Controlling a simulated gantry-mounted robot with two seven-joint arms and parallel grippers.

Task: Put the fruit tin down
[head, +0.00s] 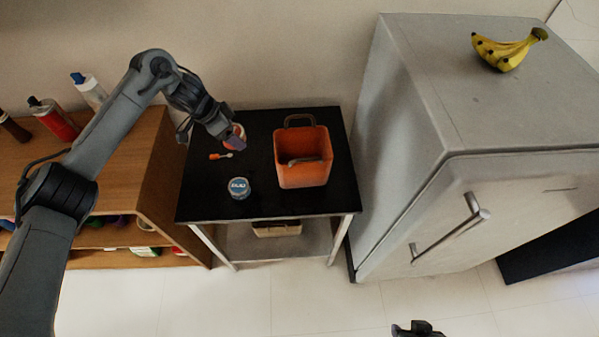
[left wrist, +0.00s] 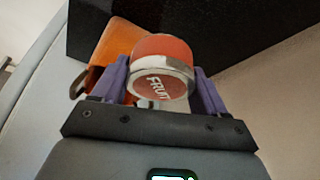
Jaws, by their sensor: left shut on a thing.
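The fruit tin (left wrist: 164,70) has a red lid, a pale metal rim and a red label with "FRUIT" partly readable in the left wrist view. My left gripper (left wrist: 164,84) is shut on it, a purple finger on each side. In the head view the tin (head: 238,130) and the left gripper (head: 230,139) are at the back left part of the black table (head: 205,195). The gripper partly hides the tin there. I cannot tell whether its base touches the tabletop.
An orange bucket (head: 303,170) with a handle stands on the table's right half. A blue-lidded tin (head: 239,188) and a small orange-and-white tool (head: 220,155) are near the left side. A wooden shelf (head: 150,165) stands left, a grey fridge (head: 420,110) right.

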